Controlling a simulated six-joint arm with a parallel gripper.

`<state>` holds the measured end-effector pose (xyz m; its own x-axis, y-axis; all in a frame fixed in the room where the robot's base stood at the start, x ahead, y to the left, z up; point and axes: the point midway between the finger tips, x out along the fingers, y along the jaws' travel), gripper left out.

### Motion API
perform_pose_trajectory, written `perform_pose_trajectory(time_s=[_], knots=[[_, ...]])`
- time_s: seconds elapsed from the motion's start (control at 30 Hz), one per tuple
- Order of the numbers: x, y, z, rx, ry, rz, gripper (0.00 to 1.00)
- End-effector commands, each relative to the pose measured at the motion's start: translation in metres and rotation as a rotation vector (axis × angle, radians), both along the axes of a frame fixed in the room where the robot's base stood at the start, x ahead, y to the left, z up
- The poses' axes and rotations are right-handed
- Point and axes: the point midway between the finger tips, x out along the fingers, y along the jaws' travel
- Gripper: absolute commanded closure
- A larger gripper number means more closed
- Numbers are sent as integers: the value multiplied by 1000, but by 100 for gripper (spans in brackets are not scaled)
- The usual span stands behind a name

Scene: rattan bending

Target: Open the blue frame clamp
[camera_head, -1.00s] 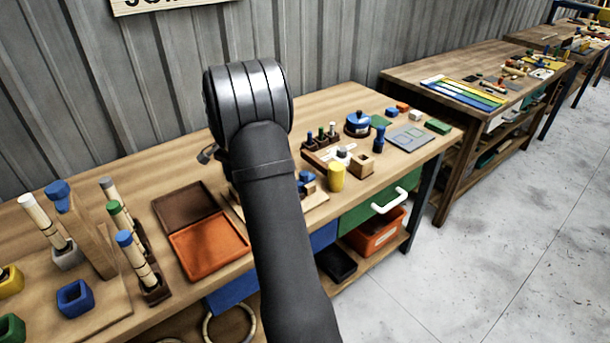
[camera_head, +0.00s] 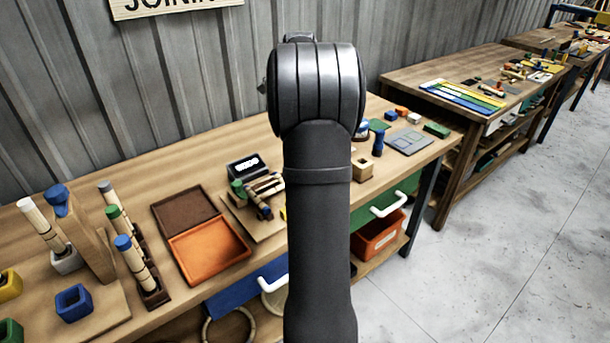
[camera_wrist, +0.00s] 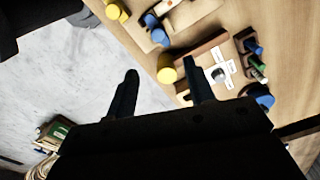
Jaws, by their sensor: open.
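Blue pieces (camera_wrist: 151,20) (camera_wrist: 160,38) sit on a light wooden board at the top of the wrist view; I cannot tell which is the frame clamp, or whether it is open. In the head view, a blue piece (camera_head: 265,212) lies on the same kind of board (camera_head: 262,232), partly behind my arm. Another blue piece (camera_head: 58,194) sits on top of an upright wooden frame at the far left. My gripper (camera_wrist: 160,68) is open and empty, its fingers apart above the bench edge. In the head view my arm hides it.
A yellow cylinder (camera_wrist: 167,72) shows between my fingertips, below them. Beside it are a wooden block with white labels (camera_wrist: 222,68) and a dark peg rack (camera_wrist: 248,48). An orange tray (camera_head: 210,250) is left of the board.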

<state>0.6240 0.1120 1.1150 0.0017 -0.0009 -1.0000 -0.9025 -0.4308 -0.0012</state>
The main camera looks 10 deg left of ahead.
Motion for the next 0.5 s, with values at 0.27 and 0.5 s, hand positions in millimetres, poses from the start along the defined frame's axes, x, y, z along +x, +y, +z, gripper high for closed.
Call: perform_pose_trajectory(time_s=[0.27,0.5], knots=[[-1,-13,-11,1,6,-56,51],[-1,-13,-62,1,6,-54,51]])
